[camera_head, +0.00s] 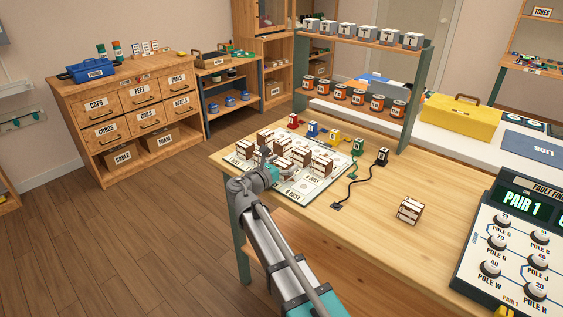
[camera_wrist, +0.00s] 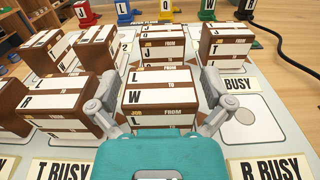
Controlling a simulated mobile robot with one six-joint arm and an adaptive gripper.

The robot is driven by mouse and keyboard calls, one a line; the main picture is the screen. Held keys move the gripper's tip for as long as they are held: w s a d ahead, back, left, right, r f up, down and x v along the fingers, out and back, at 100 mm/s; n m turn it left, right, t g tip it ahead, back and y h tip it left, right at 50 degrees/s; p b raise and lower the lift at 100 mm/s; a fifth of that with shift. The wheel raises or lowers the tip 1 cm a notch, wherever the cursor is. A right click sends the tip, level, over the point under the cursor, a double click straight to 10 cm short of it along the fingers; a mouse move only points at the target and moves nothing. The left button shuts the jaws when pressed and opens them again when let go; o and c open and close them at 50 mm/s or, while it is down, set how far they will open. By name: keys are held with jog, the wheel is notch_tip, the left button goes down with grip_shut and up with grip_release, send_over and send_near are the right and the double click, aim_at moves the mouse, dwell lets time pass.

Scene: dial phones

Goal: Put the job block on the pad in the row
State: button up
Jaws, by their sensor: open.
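A white board (camera_head: 317,187) on the wooden table holds several brown job blocks with white label strips. In the wrist view one job block (camera_wrist: 160,97) with an L on its front sits straight ahead. My gripper (camera_wrist: 157,112) is open, with one finger at each side of that block; I cannot tell whether they touch it. In the head view my gripper (camera_head: 268,173) is over the board's near side, covering what is there. A bare pad (camera_wrist: 247,117) with a circle shows right of the block. Another job block (camera_head: 410,210) stands alone on the table at the right.
Other job blocks stand close behind and left, including one (camera_wrist: 226,50) at the right rear. Coloured letter pegs (camera_head: 312,130) line the board's back, with a black cord (camera_head: 358,180) to the right. A console (camera_head: 515,240) stands at the right edge. The front table is clear.

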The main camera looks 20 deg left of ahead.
jog(key=shift+r, duration=0.2)
jog(key=v, duration=1.2)
jog(key=shift+f, duration=0.1)
dwell(0.4)
